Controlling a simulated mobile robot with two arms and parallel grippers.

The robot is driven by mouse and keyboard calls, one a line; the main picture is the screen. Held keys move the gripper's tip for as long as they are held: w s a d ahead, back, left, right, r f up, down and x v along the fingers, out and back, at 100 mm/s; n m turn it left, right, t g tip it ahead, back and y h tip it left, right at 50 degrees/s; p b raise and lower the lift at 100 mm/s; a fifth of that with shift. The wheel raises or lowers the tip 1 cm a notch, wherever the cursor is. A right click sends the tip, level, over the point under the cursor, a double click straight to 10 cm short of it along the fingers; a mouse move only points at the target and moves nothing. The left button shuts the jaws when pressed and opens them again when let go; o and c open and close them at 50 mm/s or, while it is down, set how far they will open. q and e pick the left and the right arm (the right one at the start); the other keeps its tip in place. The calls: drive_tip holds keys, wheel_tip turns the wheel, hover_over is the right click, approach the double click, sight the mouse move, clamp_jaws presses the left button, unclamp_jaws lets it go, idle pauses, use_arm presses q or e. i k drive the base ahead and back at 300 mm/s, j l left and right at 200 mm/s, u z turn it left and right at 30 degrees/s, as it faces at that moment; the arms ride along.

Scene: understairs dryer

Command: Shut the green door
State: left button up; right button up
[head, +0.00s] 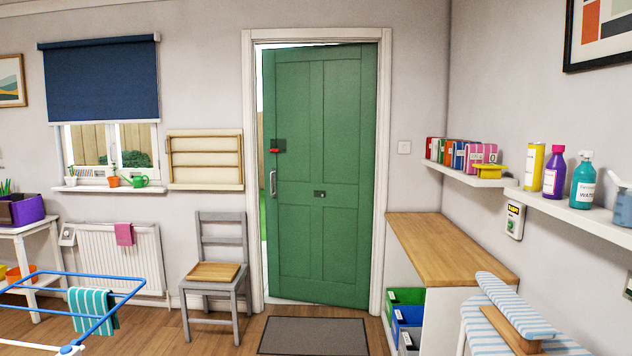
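The green door (318,235) stands in the white frame (384,150) on the far wall. It is ajar, with a narrow gap along its left edge showing light and greenery outside. Its hinged side appears to be on the right. A metal pull handle (273,183) and a dark lock with a red part (277,146) sit near its left edge. A small dark plate (320,194) is at the middle of the door. Neither of my grippers shows in the head view.
A grey doormat (313,337) lies before the door. A grey chair (217,265) stands left of it, and a wood-topped cabinet (450,245) stands right. A blue drying rack (75,290) is at lower left, an ironing board (487,325) at lower right. Floor around the mat is clear.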

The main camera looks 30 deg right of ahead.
sight(319, 101)
drive_tip(key=i+z, duration=0.25)
drive_tip(key=i, duration=0.15)
drive_tip(key=i+z, duration=0.25)
drive_tip(key=i, duration=0.15)
drive_tip(key=i+l+z, duration=0.3)
drive_tip(key=i, duration=0.9)
drive_tip(key=i+j+z, duration=0.1)
drive_tip(key=i+z, duration=0.25)
drive_tip(key=i, duration=0.85)
